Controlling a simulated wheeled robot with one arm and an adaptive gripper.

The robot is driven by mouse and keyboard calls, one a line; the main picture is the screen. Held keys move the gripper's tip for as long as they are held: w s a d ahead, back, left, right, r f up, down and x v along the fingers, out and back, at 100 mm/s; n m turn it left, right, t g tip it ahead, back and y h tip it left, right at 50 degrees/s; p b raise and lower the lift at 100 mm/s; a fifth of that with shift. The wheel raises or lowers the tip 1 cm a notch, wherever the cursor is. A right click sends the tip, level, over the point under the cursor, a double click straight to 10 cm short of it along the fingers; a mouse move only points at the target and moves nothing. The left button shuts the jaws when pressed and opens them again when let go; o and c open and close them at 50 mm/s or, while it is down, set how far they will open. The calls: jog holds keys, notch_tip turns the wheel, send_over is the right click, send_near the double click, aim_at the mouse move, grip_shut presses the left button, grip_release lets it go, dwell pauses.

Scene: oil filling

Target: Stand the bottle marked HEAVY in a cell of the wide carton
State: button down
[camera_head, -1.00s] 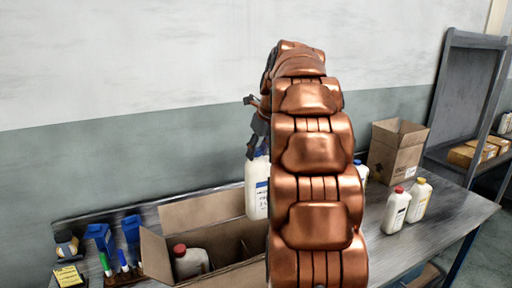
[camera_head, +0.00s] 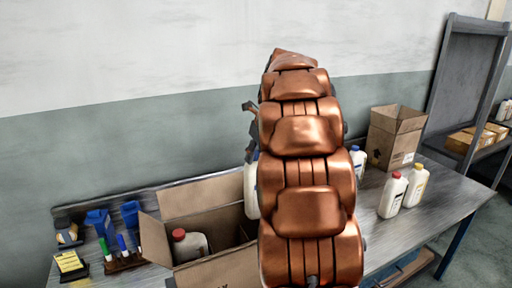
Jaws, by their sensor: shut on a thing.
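The wide carton (camera_head: 196,196) stands open on the bench, with dividers inside. A white bottle with a red cap (camera_head: 190,247) stands in its left part. My gripper (camera_head: 252,148) is mostly hidden behind my copper-coloured arm. It is shut on a white bottle (camera_head: 251,192) with a blue cap, held upright at the right part of the carton. The bottle's lower end overlaps the carton's opening; I cannot tell how deep it is. Its label is hidden by my arm, so the word on it cannot be read.
Right of my arm stand a blue-capped bottle (camera_head: 357,160), a red-capped bottle (camera_head: 392,195) and a yellow-capped bottle (camera_head: 416,186). A tall open carton (camera_head: 396,136) is behind them. Markers (camera_head: 122,245) and blue containers (camera_head: 131,216) stand left of the wide carton.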

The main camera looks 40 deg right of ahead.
jog(key=b, duration=0.5)
send_over(256, 211)
jog(key=w+d, duration=0.2)
jog(key=f, duration=0.6)
jog(key=shift+s+a+f, duration=0.1)
jog(key=shift+s+a, duration=0.1)
jog(key=shift+f+b, duration=0.8)
jog(key=shift+f, duration=6.95)
jog(key=c, duration=0.6)
grip_release()
jog(key=shift+f, duration=0.1)
jog(key=shift+c, duration=0.2)
jog(key=v, duration=1.2)
jog(key=shift+a, duration=0.1)
